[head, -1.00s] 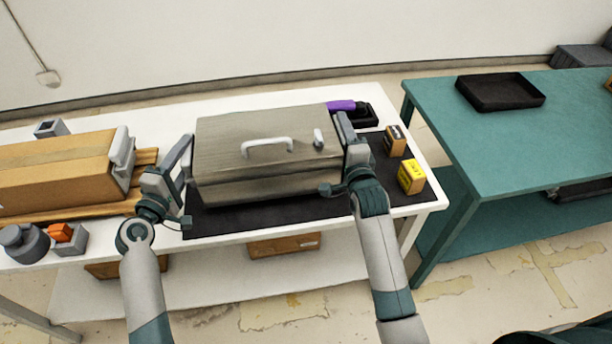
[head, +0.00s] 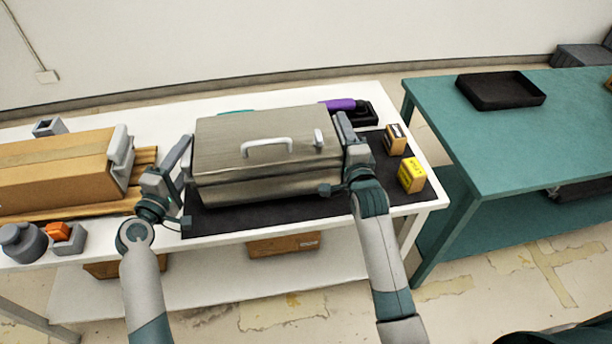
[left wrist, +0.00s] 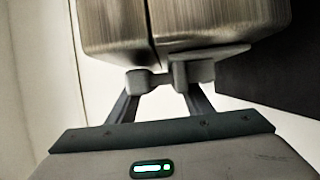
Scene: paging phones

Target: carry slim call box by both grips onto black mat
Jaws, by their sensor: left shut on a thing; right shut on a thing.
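The slim call box (head: 262,165) is a brushed grey-brown metal case with a pale handle (head: 267,147) and a small pale catch on its lid. It is level, over the black mat (head: 240,220); I cannot tell whether its underside touches the mat. My left gripper (head: 183,165) is shut on the grip at its left end. The left wrist view shows those fingers closed on a grey grip (left wrist: 170,78) below the case. My right gripper (head: 347,140) is shut at the right end, where the grip is mostly hidden.
A cardboard box (head: 60,170) lies on wooden slats at the left. An orange block (head: 58,231) sits in a grey holder. Yellow (head: 411,175) and brown (head: 395,139) small boxes stand at the mat's right side. A purple item (head: 340,104) lies behind. A teal table (head: 530,130) stands right.

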